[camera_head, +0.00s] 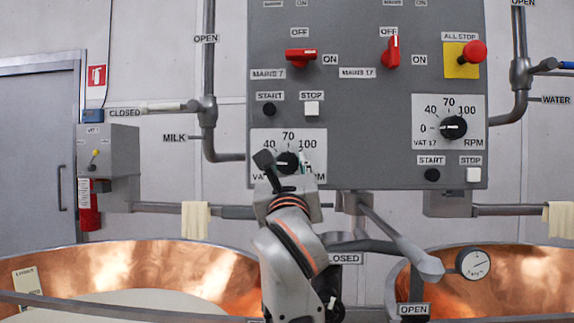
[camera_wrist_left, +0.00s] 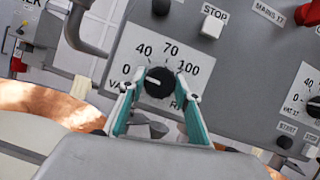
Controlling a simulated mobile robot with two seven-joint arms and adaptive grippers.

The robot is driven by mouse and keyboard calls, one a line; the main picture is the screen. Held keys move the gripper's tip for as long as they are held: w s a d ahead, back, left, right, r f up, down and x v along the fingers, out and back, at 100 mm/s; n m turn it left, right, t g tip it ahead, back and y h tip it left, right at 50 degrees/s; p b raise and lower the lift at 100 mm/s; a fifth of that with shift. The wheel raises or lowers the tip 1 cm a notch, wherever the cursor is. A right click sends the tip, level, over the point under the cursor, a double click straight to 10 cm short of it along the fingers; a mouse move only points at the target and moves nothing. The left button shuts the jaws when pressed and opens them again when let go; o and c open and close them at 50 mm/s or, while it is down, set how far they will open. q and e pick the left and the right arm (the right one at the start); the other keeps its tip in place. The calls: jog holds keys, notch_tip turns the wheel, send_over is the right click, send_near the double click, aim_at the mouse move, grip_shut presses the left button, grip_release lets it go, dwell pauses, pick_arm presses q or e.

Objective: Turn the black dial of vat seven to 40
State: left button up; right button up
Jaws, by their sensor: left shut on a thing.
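The black dial of vat seven (camera_head: 288,162) sits on its white scale plate (camera_head: 318,138) on the grey panel, partly hidden by my left gripper in the head view. In the left wrist view the dial (camera_wrist_left: 160,83) shows whole, and its white mark points left, near 0. The 40 stands at its upper left. My left gripper (camera_head: 285,172) reaches up from below to the dial. In the left wrist view its teal fingers (camera_wrist_left: 161,92) stand on either side of the dial, shut on it. My right gripper is in neither view.
The vat 17 dial (camera_head: 453,127) is to the right, with a red all-stop button (camera_head: 474,51) above. START (camera_head: 269,110) and STOP (camera_head: 312,108) buttons sit just above the plate. Copper vats (camera_head: 150,262) stand below. A grey pipe (camera_head: 400,240) runs right of my arm.

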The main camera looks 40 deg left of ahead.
pick_arm(q)
jog(key=shift+s+a+r+m+t+h+p, duration=0.1)
jog(key=shift+r+m+t+h+p, duration=0.2)
jog(key=shift+m+p, duration=0.3)
jog(key=shift+m+t+h+p, duration=0.3)
jog(key=shift+m+h+p, duration=0.2)
jog(key=shift+m+p, duration=0.45)
jog(key=m+h+p, duration=0.1)
jog(key=m, duration=0.2)
jog(key=shift+p, duration=0.4)
jog(key=shift+a+m+t+h+p, duration=0.1)
jog(key=shift+m+t+h+p, duration=0.5)
jog(key=shift+m+p, duration=0.4)
jog(key=m+p, duration=0.1)
jog(key=m+h+p, duration=0.1)
jog(key=m, duration=0.1)
jog(key=m+h+p, duration=0.1)
jog(key=p, duration=0.1)
jog(key=shift+f+m, duration=0.25)
jog(key=shift+f, duration=0.05)
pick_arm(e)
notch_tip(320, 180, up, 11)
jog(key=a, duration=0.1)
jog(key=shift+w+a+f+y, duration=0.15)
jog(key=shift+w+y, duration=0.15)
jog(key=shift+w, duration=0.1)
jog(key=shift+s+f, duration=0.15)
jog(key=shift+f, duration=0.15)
pick_arm(q)
jog(key=o, duration=1.1)
